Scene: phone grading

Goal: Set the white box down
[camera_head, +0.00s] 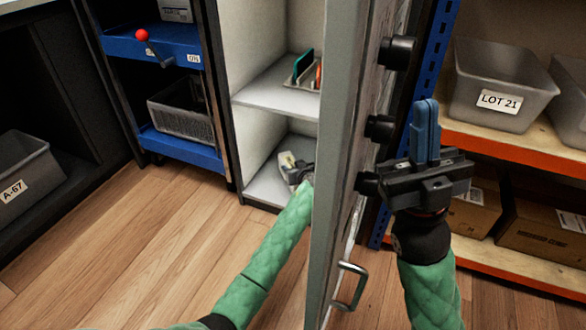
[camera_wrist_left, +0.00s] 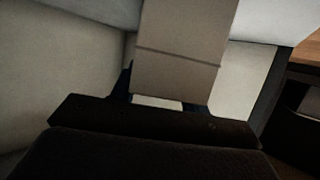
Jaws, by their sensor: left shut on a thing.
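The white box (camera_wrist_left: 182,45) fills the top middle of the left wrist view, looking greyish in the shade, with a thin seam across it. My left gripper (camera_wrist_left: 172,98) is shut on it. In the head view my left gripper (camera_head: 300,170) is low inside the white cabinet, partly cut off by the door edge; a small pale piece of the box (camera_head: 287,160) shows at it. I cannot tell whether the box touches the cabinet floor. My right gripper (camera_head: 425,132) is in front of the door, blue fingers upward and together, with nothing seen between them.
The open cabinet door (camera_head: 338,150) stands between my arms, with a handle (camera_head: 349,287) low down. A middle shelf (camera_head: 283,90) holds a small tray (camera_head: 301,78). A blue rack with a basket (camera_head: 182,116) is left; a grey LOT 21 bin (camera_head: 500,82) is right.

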